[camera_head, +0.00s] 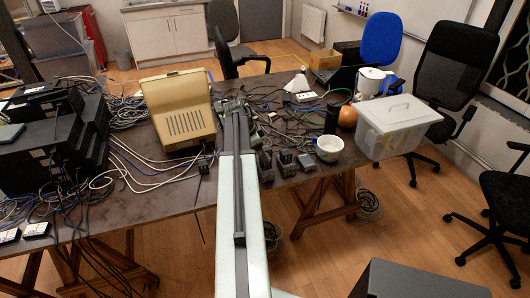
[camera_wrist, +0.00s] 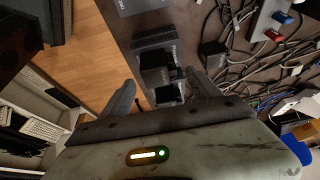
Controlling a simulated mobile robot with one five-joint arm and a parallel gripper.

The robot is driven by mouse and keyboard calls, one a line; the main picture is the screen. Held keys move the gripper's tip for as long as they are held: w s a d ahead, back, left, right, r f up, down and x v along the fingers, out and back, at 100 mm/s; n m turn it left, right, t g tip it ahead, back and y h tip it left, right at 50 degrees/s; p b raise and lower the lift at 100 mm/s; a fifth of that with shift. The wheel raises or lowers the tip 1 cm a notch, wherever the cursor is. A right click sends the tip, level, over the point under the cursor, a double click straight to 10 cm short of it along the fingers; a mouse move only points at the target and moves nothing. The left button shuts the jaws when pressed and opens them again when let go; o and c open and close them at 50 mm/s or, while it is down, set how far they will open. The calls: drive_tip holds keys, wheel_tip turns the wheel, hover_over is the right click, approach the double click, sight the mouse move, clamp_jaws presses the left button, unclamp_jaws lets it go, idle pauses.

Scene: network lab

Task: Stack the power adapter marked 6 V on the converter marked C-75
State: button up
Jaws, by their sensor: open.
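Several black block-shaped adapters or converters stand near the table's front edge in the head view, just right of my arm, among them a left one (camera_head: 265,168), a middle one (camera_head: 286,163) and a right one (camera_head: 306,162). No 6 V or C-75 marking is legible, so I cannot tell which is which. In the wrist view my gripper (camera_wrist: 160,79) is open. Between and beyond its fingers, lower down, are dark blocks, one of them a black block (camera_wrist: 154,69). Another dark block (camera_wrist: 212,52) lies beyond the right finger. I see nothing held.
A white bowl (camera_head: 329,149), a clear lidded box (camera_head: 399,127) and an orange ball (camera_head: 348,119) stand right of the blocks. A beige device (camera_head: 178,112) is on the left. Tangled cables (camera_head: 128,165) cover much of the table. Chairs stand behind and to the right.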

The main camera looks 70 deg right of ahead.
drive_tip(key=p+v, duration=0.6)
drive_tip(key=v, duration=0.2)
drive_tip(key=shift+r, duration=0.25)
drive_tip(key=w+a+f+n+t, duration=0.1)
drive_tip(key=w+a+n, duration=0.6)
drive_tip(key=w+a, duration=0.65)
drive_tip(key=w+a+n+t, duration=0.2)
drive_tip(key=w+a+n, duration=0.4)
drive_tip(key=w+a, duration=0.75)
drive_tip(key=a+n+y, duration=0.2)
drive_tip(key=a+n, duration=1.3)
drive_tip(key=a, duration=2.2)
drive_tip(key=shift+w+a+f+t+y, duration=0.3)
drive_tip(key=shift+f+y, duration=0.1)
